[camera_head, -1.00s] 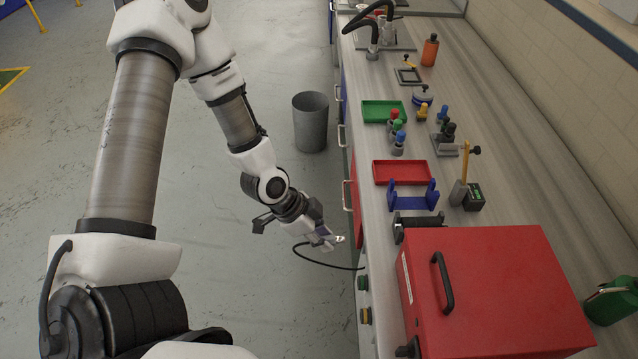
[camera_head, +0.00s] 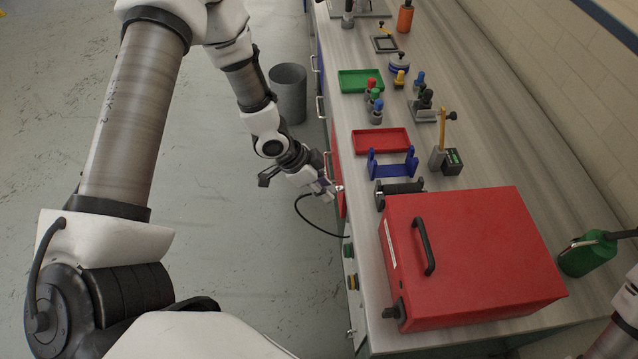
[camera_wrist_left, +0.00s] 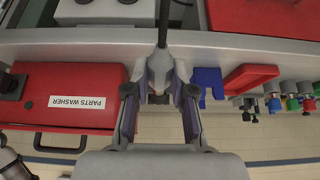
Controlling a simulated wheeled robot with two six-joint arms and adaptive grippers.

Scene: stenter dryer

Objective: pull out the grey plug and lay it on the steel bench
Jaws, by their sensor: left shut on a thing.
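The grey plug (camera_wrist_left: 160,66) is between the fingers of my left gripper (camera_wrist_left: 160,92) in the left wrist view, with its black cable (camera_wrist_left: 163,22) running away from it. In the head view my left gripper (camera_head: 328,189) is shut on the plug, in front of the bench's front edge. The plug is mostly hidden by the fingers there. The black cable (camera_head: 304,217) loops from the gripper down toward the bench front. The steel bench (camera_head: 490,150) is to the gripper's right. My right gripper is out of view.
A red parts washer (camera_head: 470,250) fills the near bench. Beyond it are a blue cradle (camera_head: 393,168), a red tray (camera_head: 381,140), a green tray (camera_head: 361,80) and several small coloured-top parts. Green and yellow fittings sit on the bench front. A grey bin (camera_head: 288,95) stands on the floor.

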